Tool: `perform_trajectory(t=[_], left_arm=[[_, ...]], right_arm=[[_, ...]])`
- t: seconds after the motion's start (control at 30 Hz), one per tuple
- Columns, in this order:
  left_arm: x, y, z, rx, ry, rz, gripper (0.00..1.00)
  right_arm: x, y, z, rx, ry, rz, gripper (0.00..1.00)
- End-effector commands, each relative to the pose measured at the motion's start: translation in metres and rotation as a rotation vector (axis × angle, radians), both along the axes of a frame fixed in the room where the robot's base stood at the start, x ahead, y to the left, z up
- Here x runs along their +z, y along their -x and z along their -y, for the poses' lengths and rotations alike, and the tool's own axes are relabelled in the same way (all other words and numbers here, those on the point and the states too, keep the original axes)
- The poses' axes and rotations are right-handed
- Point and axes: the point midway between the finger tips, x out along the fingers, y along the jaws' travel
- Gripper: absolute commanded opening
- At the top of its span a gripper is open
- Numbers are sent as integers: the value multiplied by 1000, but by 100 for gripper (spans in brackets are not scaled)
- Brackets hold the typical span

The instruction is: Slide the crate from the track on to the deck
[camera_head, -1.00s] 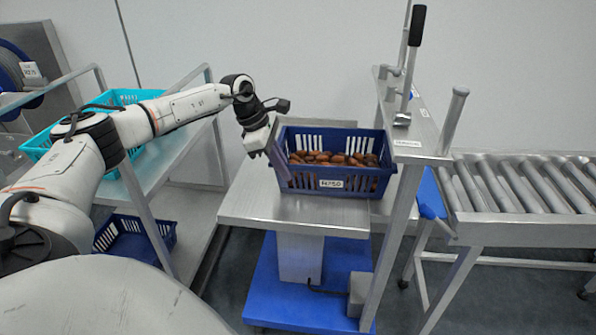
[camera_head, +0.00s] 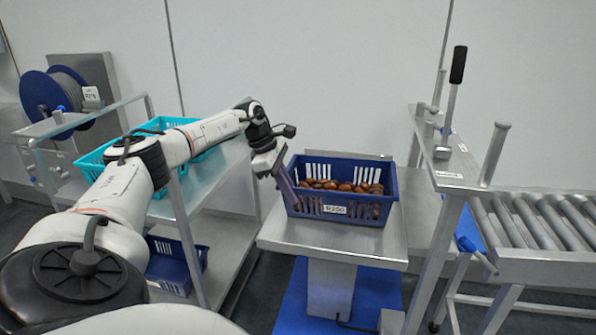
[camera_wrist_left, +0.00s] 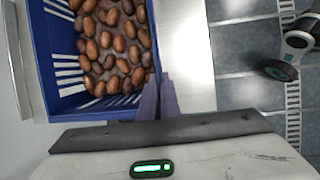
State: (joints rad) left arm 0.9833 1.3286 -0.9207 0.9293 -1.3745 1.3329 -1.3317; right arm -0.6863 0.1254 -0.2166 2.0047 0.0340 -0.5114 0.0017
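The blue crate (camera_head: 340,217), full of brown dates, sits upright on the flat steel deck (camera_head: 330,244). The roller track (camera_head: 540,222) is at the right, beyond a steel frame, and its visible rollers are bare. My left gripper (camera_head: 287,187) is at the crate's left side, its fingers reaching down along the outside of that wall. In the left wrist view the two fingers (camera_wrist_left: 163,82) are close together beside the crate's wall (camera_wrist_left: 100,107). I see no crate wall between them. My right gripper is not in view.
A steel frame with an upright black-handled lever (camera_head: 455,80) stands between deck and track. At left is a trolley (camera_head: 222,180) with turquoise crates (camera_head: 92,165) on top and a blue crate (camera_head: 172,268) below. A blue reel (camera_head: 45,97) stands behind.

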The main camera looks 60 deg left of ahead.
Motion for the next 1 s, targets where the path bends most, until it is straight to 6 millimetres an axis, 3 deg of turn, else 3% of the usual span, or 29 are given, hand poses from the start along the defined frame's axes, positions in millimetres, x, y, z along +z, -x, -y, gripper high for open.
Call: perform_trajectory(t=[0.23,0.4,0.7,0.87,1.0], left_arm=[[2,0,-1,6,2,5,0],[1,0,-1,4,2,3,25],[3,1,-1,2,0,2,25],[20,7,-6,4,-1,3,25],[47,16,-12,5,-1,6,25]], right_arm=[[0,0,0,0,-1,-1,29],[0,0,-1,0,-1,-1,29],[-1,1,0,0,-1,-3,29],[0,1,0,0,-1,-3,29],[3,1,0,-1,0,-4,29]])
